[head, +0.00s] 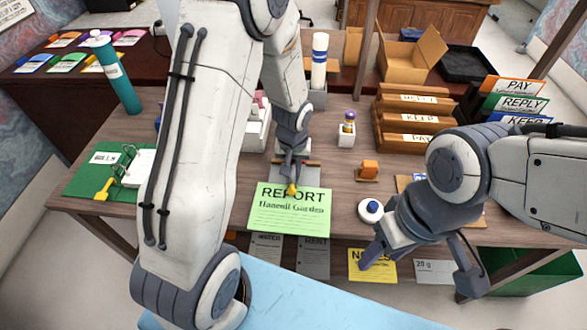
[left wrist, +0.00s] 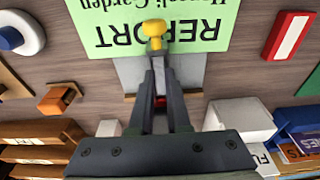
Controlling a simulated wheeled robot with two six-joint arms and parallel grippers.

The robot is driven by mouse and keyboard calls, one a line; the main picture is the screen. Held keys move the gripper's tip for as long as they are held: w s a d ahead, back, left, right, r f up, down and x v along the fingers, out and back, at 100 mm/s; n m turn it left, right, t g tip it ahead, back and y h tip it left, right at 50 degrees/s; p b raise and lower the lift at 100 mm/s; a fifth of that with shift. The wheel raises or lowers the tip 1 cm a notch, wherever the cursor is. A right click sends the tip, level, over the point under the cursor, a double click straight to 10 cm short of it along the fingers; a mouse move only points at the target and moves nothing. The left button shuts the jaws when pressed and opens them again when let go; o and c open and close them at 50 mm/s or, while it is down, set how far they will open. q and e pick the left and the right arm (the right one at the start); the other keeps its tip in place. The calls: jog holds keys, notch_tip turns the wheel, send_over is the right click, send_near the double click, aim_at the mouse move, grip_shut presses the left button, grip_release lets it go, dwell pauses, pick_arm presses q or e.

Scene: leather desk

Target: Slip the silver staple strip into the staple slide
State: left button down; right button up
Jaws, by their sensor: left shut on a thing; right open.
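My left gripper (head: 291,180) is shut on a yellow-knobbed piece (head: 292,190), above the top edge of the green REPORT sheet (head: 290,222). In the left wrist view the yellow knob (left wrist: 154,28) sits at the closed fingertips of my left gripper (left wrist: 155,48). A grey plate (left wrist: 190,70) lies under the fingers, partly hidden. I cannot clearly make out a silver staple strip or a staple slide. My right gripper (head: 420,262) is open and empty at the front right of the desk, near the yellow NOTES card (head: 372,266).
A round white item with a blue top (head: 371,209) stands close to my right gripper. An orange block on a wooden base (head: 368,170) is behind it. Wooden trays (head: 415,120) stand at the back right. A green board (head: 85,178) lies at the left.

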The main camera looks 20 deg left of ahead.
pick_arm(q)
jog(key=shift+f+b, duration=0.55)
dwell(0.4)
jog(key=c, duration=0.8)
grip_release()
jog(key=shift+r, duration=0.2)
jog(key=shift+s+d+r+p, duration=0.1)
jog(key=shift+s+r+p, duration=0.15)
jog(key=shift+r+p, duration=1.05)
jog(key=shift+s+d+r+p, duration=0.1)
jog(key=shift+s+r+p, duration=0.1)
jog(key=shift+r+p, duration=1.1)
jog(key=shift+r, duration=0.2)
